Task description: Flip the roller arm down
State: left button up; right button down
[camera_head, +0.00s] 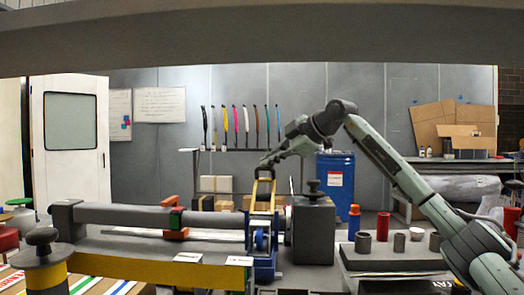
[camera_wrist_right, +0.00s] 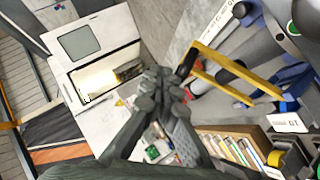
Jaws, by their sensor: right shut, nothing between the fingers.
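The roller arm (camera_head: 273,202) is a narrow yellow frame with a dark top end. It stands up from a blue mount (camera_head: 263,268) at the right end of a long grey cylinder. In the right wrist view the yellow frame (camera_wrist_right: 206,74) lies to the right of my fingers. My right gripper (camera_head: 266,164) is shut and empty at the top of the frame; the head view does not settle whether it touches. In the wrist view its closed fingertips (camera_wrist_right: 161,79) are beside the frame's dark end. My left gripper is not in view.
The long grey cylinder (camera_head: 130,214) lies left of the arm on a grey and yellow bench. A dark block with a knob (camera_head: 314,230) stands close right. Several small cups and cylinders (camera_head: 399,243) stand farther right. A blue drum (camera_head: 335,180) is behind.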

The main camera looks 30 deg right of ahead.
aim_at(272, 176)
jog(key=w+d+f, duration=0.2)
jog(key=f, duration=0.1)
jog(key=shift+p, duration=0.3)
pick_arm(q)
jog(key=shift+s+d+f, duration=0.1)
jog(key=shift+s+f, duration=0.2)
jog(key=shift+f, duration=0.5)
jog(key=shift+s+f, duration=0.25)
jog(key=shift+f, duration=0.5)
pick_arm(e)
jog(key=shift+w+d+f, duration=0.2)
jog(key=shift+w+f, duration=0.15)
jog(key=shift+f, duration=0.2)
jog(key=shift+w+d+f, duration=0.2)
jog(key=shift+w+f, duration=0.1)
jog(key=shift+f, duration=0.25)
jog(key=v, duration=1.2)
